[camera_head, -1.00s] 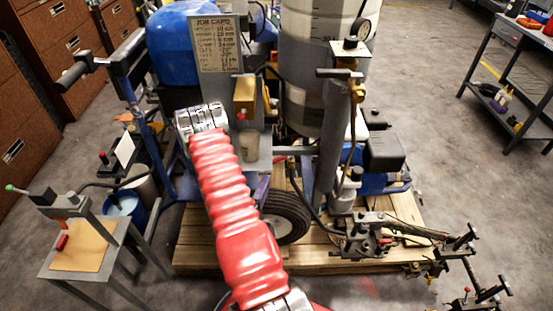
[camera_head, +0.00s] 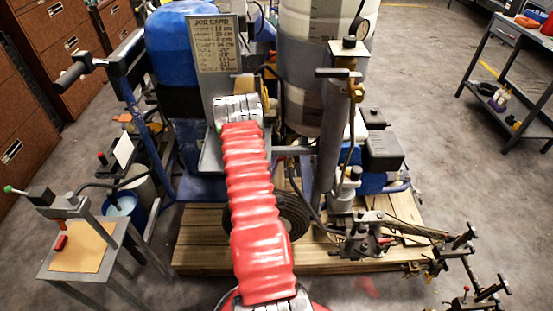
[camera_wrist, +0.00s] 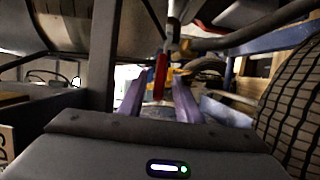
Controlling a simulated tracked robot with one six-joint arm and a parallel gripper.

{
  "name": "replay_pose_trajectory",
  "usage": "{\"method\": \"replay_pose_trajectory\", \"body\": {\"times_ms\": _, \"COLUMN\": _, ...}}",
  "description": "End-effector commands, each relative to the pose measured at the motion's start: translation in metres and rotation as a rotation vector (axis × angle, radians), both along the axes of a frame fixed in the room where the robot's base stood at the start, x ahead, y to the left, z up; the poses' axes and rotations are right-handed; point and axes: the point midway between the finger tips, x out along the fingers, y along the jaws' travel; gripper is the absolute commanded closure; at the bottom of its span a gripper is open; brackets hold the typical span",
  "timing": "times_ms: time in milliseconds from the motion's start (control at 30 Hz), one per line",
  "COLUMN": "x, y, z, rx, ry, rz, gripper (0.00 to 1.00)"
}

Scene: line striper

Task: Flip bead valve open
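In the wrist view a red lever handle (camera_wrist: 161,76) hangs below a grey metal fitting (camera_wrist: 173,38). I take it for the bead valve. My gripper (camera_wrist: 159,92) shows there as two purple fingers, apart. The red handle appears in the gap between them, nearer the left finger. I cannot tell whether either finger touches it. In the head view my red-sleeved arm reaches over the machine, and it hides my gripper and the valve.
A tire (camera_wrist: 292,105) stands close on the right in the wrist view. In the head view a job card (camera_head: 213,43), a grey tank (camera_head: 308,72) and a blue tank (camera_head: 180,50) surround the arm. A wooden pallet (camera_head: 200,240) lies below.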

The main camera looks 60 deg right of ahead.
Motion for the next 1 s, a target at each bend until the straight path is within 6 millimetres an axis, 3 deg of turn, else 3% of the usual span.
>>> {"method": "replay_pose_trajectory", "body": {"times_ms": 167, "x": 0.0019, "y": -0.0133, "z": 0.0001, "rx": 0.0, "ry": 0.001, "rz": 0.001, "gripper": 0.69}}
{"method": "replay_pose_trajectory", "body": {"times_ms": 467, "x": 0.0026, "y": -0.0146, "z": -0.0002, "rx": 0.001, "ry": 0.001, "rz": 0.002, "gripper": 0.69}}
{"method": "replay_pose_trajectory", "body": {"times_ms": 900, "x": 0.0029, "y": -0.0141, "z": -0.0006, "rx": 0.002, "ry": 0.001, "rz": 0.002, "gripper": 0.99}}
{"method": "replay_pose_trajectory", "body": {"times_ms": 1000, "x": 0.0029, "y": -0.014, "z": -0.0008, "rx": 0.002, "ry": 0.001, "rz": 0.002, "gripper": 1.0}}
